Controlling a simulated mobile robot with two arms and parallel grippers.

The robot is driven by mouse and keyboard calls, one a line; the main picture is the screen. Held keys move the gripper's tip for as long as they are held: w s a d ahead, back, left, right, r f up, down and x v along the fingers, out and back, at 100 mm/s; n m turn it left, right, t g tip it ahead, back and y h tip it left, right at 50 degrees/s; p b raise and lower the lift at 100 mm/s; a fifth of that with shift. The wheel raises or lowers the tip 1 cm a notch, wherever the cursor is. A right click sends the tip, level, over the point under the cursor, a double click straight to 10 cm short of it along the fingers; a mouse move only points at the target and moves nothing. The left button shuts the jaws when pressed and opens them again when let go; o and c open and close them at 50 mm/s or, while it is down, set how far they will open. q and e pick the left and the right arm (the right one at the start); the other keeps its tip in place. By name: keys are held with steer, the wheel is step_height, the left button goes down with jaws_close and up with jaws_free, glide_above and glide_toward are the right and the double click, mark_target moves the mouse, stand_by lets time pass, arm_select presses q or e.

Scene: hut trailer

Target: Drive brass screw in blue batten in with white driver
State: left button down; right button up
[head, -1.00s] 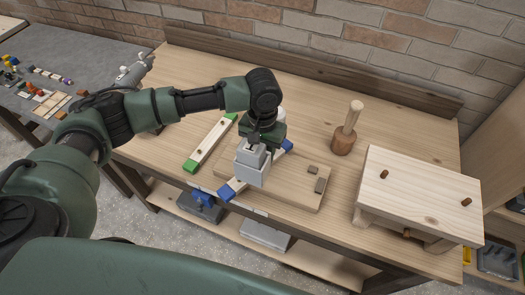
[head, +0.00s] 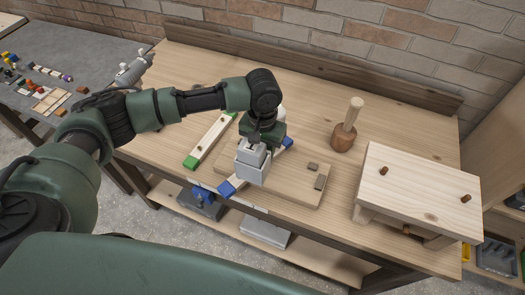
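The blue batten (head: 238,181) is a pale strip with blue ends. It lies slantwise on a wooden board (head: 290,195) at the middle of the bench. My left gripper (head: 251,175) points down over the middle of this batten and covers it. The brass screw is hidden behind the gripper. The gripper's light grey fingers look close together, but I cannot tell whether they hold anything. A rounded white thing (head: 281,112) shows partly behind the gripper; I cannot tell whether it is the white driver. My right gripper is out of view.
A green-ended batten (head: 208,143) lies to the left. A wooden mallet (head: 344,138) stands behind right, and a small pale wooden stand (head: 425,190) with pegs is at right. The bench's back is clear.

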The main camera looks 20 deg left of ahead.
arm_select(q)
steer(key=shift+f, duration=0.35)
stand_by(0.6)
steer(key=shift+r, duration=1.55)
steer(key=shift+a+r, duration=0.1)
steer(key=shift+a, duration=0.05)
steer(key=a+r, duration=0.4)
steer(key=a, duration=0.2)
steer(key=shift+a, duration=0.4)
steer(key=shift+f, duration=0.1)
